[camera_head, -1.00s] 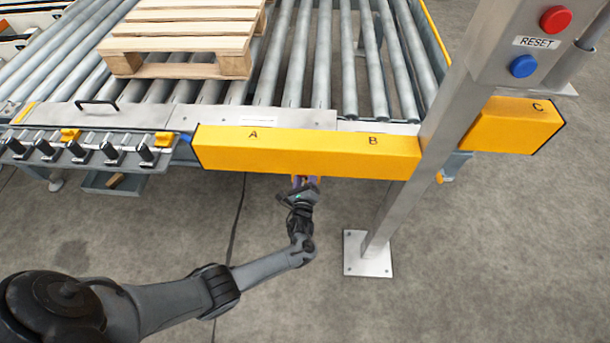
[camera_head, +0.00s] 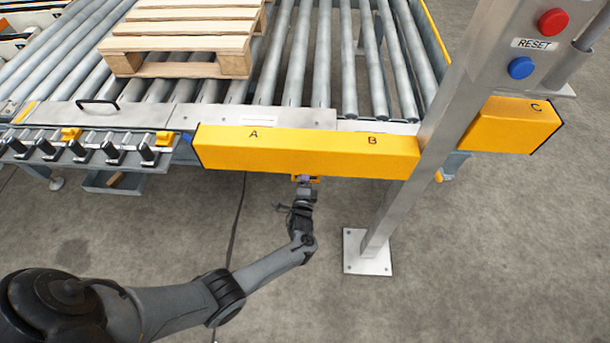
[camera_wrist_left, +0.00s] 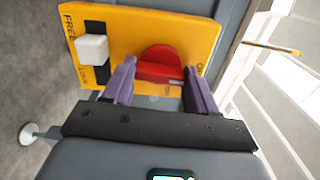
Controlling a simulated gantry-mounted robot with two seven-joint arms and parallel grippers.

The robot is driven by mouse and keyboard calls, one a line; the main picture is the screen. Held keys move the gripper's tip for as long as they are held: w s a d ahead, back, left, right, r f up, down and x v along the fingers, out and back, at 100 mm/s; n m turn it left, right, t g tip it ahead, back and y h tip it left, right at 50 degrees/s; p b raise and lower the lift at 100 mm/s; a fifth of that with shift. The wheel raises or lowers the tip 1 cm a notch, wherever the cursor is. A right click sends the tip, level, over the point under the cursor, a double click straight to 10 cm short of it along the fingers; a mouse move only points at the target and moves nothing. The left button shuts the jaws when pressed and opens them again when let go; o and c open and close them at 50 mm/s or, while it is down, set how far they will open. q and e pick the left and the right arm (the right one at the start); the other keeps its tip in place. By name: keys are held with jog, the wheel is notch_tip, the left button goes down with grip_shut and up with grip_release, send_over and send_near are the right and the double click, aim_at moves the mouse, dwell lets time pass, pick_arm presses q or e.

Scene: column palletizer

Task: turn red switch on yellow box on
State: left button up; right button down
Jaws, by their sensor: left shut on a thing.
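A yellow box (camera_wrist_left: 140,20) fills the upper part of the left wrist view. A round red switch (camera_wrist_left: 158,56) sits on its face. The two purple fingers of my left gripper (camera_wrist_left: 159,68) stand on either side of the switch's handle and are shut on it. Lettering by the switch is partly hidden by the fingers. In the head view my left gripper (camera_head: 304,182) is just below the long yellow beam marked A and B (camera_head: 300,150). The red switch is hidden there. My right gripper is not in view.
A white knob (camera_wrist_left: 92,49) on a black slot, labelled FREE and LOCK, sits left of the switch. A steel post (camera_head: 415,150) with red and blue buttons stands right of my arm. A wooden pallet (camera_head: 185,45) rests on the rollers.

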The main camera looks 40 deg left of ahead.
pick_arm(q)
jog(key=shift+n, duration=0.5)
jog(key=o, duration=1.1)
jog(key=shift+c, duration=0.2)
jog(key=p+v, duration=0.4)
jog(key=v, duration=0.6)
jog(key=shift+s+d, duration=0.2)
jog(key=shift+s, duration=0.15)
jog(key=shift+s+p, duration=0.1)
jog(key=shift+p, duration=0.25)
